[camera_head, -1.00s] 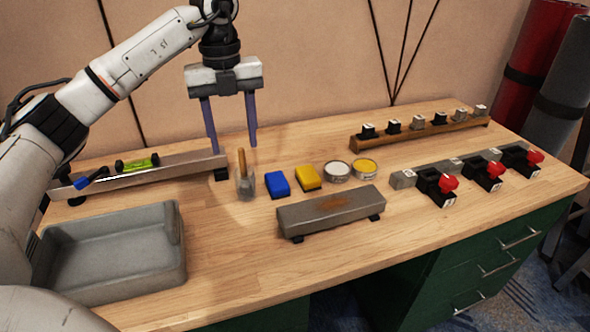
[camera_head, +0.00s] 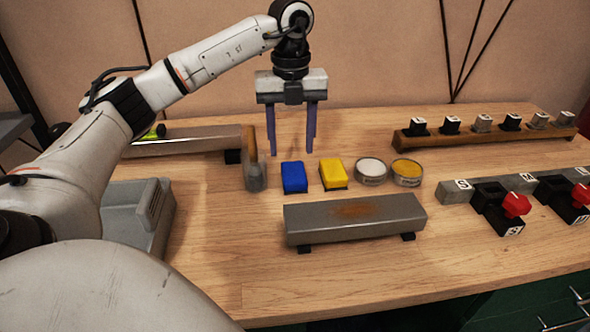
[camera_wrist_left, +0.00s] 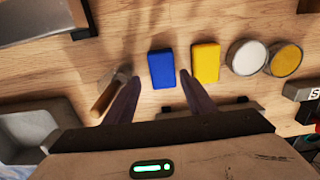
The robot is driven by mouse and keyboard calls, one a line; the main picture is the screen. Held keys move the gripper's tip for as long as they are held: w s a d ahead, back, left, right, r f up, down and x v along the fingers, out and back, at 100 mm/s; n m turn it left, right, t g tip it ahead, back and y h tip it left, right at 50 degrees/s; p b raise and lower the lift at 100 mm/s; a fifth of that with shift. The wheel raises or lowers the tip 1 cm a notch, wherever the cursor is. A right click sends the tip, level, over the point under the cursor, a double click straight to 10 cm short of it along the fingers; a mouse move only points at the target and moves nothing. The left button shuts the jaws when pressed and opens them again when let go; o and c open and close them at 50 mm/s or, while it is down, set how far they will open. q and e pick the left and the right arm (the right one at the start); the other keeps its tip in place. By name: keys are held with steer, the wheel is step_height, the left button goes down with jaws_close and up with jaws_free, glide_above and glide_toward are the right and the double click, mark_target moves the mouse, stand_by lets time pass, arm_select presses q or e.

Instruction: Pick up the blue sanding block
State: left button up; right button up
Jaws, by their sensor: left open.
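My left gripper (camera_head: 291,153) is open and empty, pointing down above and a little behind the blue block. Its purple fingers also show in the left wrist view (camera_wrist_left: 158,80). They do not appear to touch the block. My right gripper is not in view.
The yellow block (camera_head: 333,173) sits close to the right of the blue one, with two round tins (camera_head: 371,172) beyond it. The brush (camera_head: 252,165) stands close to the left. A grey steel bar (camera_head: 354,219) lies in front. A grey tray (camera_head: 160,215) is at left.

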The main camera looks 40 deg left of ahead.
mark_target(294, 171)
arm_select(q)
steer(key=f, duration=0.6)
steer(key=shift+d, duration=0.35)
steer(key=c, duration=0.8)
steer(key=shift+r+p, duration=0.35)
steer(key=shift+r, duration=4.75)
